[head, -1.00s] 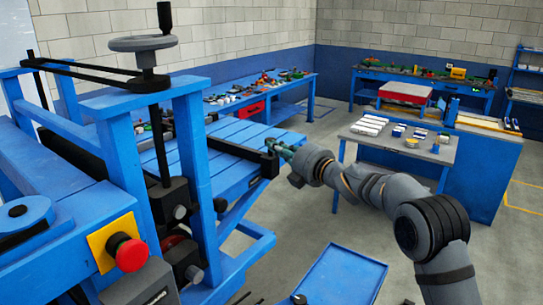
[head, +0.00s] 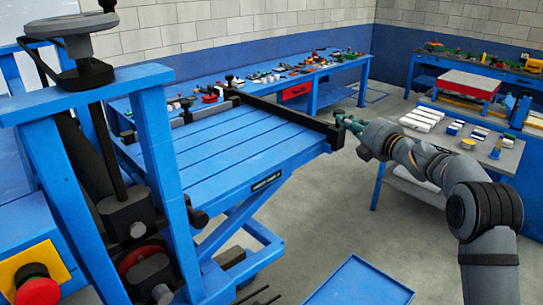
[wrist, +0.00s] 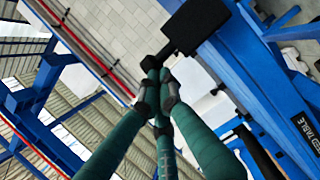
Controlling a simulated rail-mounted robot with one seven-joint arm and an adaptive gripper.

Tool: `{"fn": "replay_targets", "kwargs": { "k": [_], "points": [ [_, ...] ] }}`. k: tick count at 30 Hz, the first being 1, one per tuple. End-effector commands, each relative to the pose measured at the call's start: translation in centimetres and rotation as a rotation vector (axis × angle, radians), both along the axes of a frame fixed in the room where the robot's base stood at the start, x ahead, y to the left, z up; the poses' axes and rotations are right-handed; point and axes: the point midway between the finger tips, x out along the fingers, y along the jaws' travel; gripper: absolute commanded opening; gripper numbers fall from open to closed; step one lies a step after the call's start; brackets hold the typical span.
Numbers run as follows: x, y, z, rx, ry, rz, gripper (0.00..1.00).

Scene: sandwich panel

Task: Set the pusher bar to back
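The pusher bar (head: 285,112) is a long black bar lying across the blue slatted feed table (head: 230,145). In the head view it runs along the table's far edge, with slats bare on the near side. Its end block (head: 333,135) sticks out past the table's right end and shows large in the wrist view (wrist: 195,25). My gripper (head: 343,120) has green fingers and is at this end block. In the wrist view its fingertips (wrist: 157,72) come together at the short black stem below the block. The grip itself is partly hidden by the fingers.
A blue press frame with a handwheel (head: 70,30) and red stop button (head: 38,290) stands at left. A cluttered blue workbench (head: 290,80) is behind the table. A grey table (head: 440,140) stands at right, a blue tray (head: 360,285) in front. Floor between is free.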

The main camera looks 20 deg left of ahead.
Motion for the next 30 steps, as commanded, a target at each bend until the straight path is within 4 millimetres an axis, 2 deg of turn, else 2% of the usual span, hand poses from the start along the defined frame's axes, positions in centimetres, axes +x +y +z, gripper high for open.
{"fn": "replay_targets", "kwargs": {
  "k": [20,25,29,30],
  "points": [
    [-0.2,0.4,0.2,0.001,-0.006,0.008,0.00],
    [-1.5,0.4,-0.1,0.002,-0.007,0.010,0.00],
    [-3.7,0.3,-0.1,0.002,-0.009,0.012,0.00],
    [-4.3,-0.8,0.1,0.002,-0.008,0.006,0.00]
  ]
}}
